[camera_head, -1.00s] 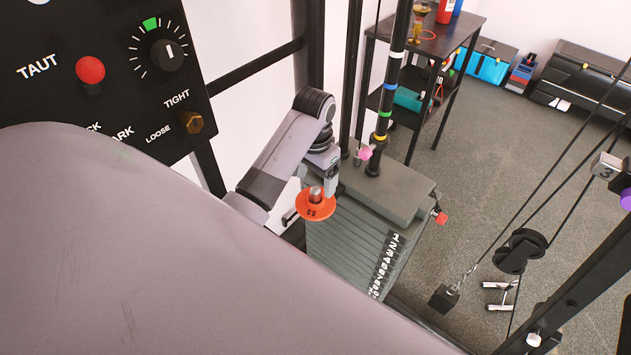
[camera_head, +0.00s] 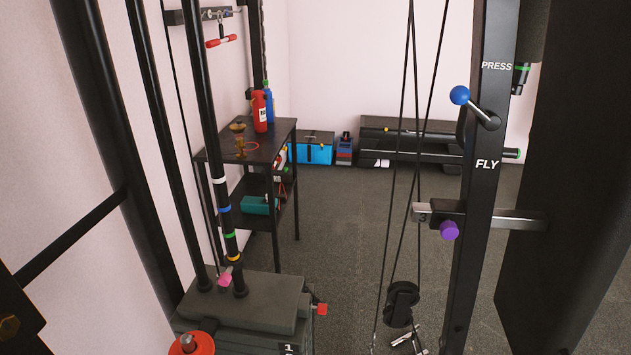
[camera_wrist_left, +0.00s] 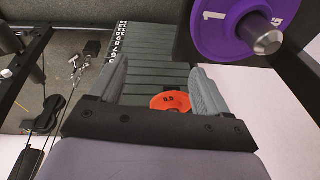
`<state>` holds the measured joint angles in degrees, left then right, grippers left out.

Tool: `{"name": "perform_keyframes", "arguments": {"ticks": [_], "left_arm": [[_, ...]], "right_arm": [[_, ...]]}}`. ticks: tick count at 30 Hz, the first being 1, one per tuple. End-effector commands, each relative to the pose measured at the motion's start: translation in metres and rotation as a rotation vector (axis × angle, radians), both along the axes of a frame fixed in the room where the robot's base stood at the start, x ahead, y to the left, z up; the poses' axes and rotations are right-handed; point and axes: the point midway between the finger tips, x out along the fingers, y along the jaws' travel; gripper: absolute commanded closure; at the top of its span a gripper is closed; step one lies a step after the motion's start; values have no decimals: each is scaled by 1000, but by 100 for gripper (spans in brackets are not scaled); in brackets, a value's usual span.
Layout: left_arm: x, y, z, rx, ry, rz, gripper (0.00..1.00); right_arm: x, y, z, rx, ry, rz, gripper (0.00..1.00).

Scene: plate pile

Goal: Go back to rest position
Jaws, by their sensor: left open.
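My left gripper (camera_wrist_left: 160,85) shows only in the left wrist view, its two grey fingers spread apart. An orange-red plate marked 0.5 (camera_wrist_left: 170,102) appears between the fingers, partly hidden by the gripper body; I cannot tell its distance from them. In the head view an orange-red plate (camera_head: 203,339) sits around a short metal peg at the bottom left, cut by the frame edge. My right gripper is not in view.
The dark weight stack (camera_head: 240,300) stands at the lower left with upright rods. A machine post (camera_head: 480,190) and cables rise at right. A dark table (camera_head: 262,137) with bottles stands behind. Grey floor (camera_head: 330,260) is open between them.

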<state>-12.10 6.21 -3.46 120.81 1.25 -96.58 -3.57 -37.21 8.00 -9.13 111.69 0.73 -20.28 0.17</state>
Motion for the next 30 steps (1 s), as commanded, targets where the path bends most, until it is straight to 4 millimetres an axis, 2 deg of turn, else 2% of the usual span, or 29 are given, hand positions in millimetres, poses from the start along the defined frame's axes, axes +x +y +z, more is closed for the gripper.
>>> {"name": "perform_keyframes", "arguments": {"ticks": [1, 3, 9, 14, 18, 30], "left_arm": [[-17, -5, 3, -6, -12, -6, 22], [-33, -10, 8, -15, -31, -12, 22], [-69, -23, 26, -45, -75, -21, 22], [-91, -31, 41, -72, -105, -24, 22], [-72, -35, 24, -84, -178, -33, 22], [-33, -50, -27, -151, -458, -65, 22]], "right_arm": [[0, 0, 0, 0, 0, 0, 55], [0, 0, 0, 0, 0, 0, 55], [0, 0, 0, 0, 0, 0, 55], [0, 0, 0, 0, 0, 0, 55], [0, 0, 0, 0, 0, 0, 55], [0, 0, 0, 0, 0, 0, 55]]}}
